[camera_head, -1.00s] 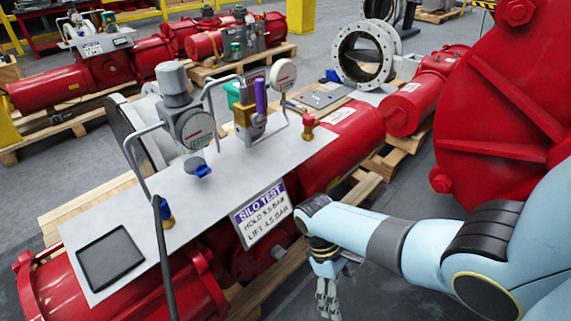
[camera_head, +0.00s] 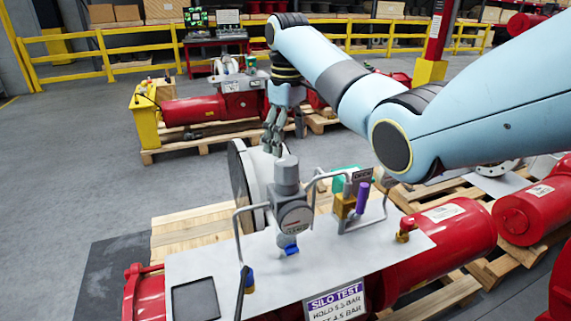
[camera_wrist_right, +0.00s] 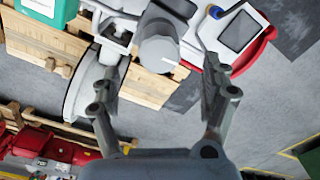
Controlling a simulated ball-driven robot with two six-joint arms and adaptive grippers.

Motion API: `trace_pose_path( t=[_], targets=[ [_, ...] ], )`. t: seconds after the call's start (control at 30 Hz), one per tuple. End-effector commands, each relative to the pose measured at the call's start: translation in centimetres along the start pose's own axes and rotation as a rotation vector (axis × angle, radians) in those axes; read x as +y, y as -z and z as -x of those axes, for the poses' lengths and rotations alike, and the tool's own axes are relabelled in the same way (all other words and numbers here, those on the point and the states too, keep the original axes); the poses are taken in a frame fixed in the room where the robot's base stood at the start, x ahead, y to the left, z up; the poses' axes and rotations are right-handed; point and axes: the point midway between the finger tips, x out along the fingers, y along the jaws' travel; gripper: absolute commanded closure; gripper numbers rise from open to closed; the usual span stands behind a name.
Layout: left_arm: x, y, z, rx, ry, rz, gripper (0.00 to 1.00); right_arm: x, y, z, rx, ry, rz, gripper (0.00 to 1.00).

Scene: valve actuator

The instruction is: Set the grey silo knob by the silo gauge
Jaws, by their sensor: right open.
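The grey silo knob (camera_head: 287,172) is a upright grey cylinder on top of a grey regulator on the metal panel. A round dial (camera_head: 295,221) sits on the regulator's front; its needle is too small to read. A silo test sign (camera_head: 336,303) hangs at the panel's front edge, its lower part cut off. My right gripper (camera_head: 273,146) points down, behind and above the knob in the head view. In the right wrist view the open, empty fingers (camera_wrist_right: 160,80) spread either side of the knob (camera_wrist_right: 159,49), which appears beyond them. My left gripper is out of view.
Bent pipes, a purple-capped valve (camera_head: 362,197) and a brass fitting (camera_head: 405,229) stand right of the regulator. A round flange (camera_head: 240,185) is behind it. A dark square plate (camera_head: 195,300) lies on the panel at left. My right arm crosses the upper right.

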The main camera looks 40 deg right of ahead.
Motion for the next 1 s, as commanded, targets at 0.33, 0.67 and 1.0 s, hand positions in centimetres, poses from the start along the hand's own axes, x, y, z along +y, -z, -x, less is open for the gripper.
trace_pose_path(
  t=[0.33,0.67,1.0],
  targets=[
    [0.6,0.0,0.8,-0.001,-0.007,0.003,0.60,0.0,0.0,-6.5,-0.002,0.000,-0.001,0.21],
    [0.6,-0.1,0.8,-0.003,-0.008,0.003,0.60,0.0,0.0,-8.1,0.000,-0.001,0.000,0.21],
    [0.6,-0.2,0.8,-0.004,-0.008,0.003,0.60,0.0,0.0,-8.1,0.000,-0.001,0.000,0.48]
  ],
)
